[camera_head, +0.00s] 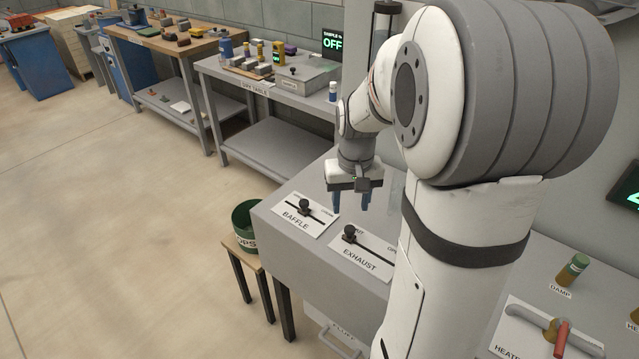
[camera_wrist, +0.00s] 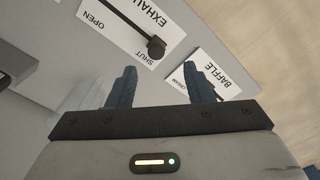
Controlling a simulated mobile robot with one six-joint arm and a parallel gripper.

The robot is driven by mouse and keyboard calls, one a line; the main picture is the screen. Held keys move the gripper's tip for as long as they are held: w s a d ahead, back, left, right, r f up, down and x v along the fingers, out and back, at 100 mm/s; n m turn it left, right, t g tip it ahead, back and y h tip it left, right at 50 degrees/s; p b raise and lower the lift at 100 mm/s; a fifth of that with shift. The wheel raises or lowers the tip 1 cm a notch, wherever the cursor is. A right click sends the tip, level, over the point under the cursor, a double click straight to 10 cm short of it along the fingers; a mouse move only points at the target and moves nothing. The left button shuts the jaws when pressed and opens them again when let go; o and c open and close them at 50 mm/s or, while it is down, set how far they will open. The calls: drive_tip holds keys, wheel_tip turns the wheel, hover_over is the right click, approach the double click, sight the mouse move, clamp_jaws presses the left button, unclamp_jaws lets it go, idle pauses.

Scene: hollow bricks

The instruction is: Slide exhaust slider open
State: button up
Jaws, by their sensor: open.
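The exhaust slider is a black knob (camera_head: 349,231) on a dark slot in a white plate marked EXHAUST (camera_head: 361,261). Its knob sits at the slot's upper left end in the head view. In the wrist view the knob (camera_wrist: 156,47) is at the end marked SHUT, with OPEN at the other end of the plate. My gripper (camera_head: 350,203) points down above the grey panel, behind the EXHAUST plate. Its blue fingers (camera_wrist: 160,85) are apart and empty, and the knob is beyond them, not between them.
The BAFFLE slider knob (camera_head: 305,206) stands close by on its own plate to the left. A green bin (camera_head: 246,226) stands on a stool beside the panel. Heater and damper controls (camera_head: 572,270) are at the right. A dry table (camera_head: 270,98) stands behind.

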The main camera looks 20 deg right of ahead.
sight(350, 229)
drive_tip(key=shift+w+d+f, duration=0.5)
drive_tip(key=shift+d+f, duration=0.05)
drive_tip(key=shift+f, duration=0.25)
wheel_tip(350, 229, down, 8)
drive_tip(key=shift+r, duration=0.25)
drive_tip(key=shift+c, duration=0.5)
clamp_jaws()
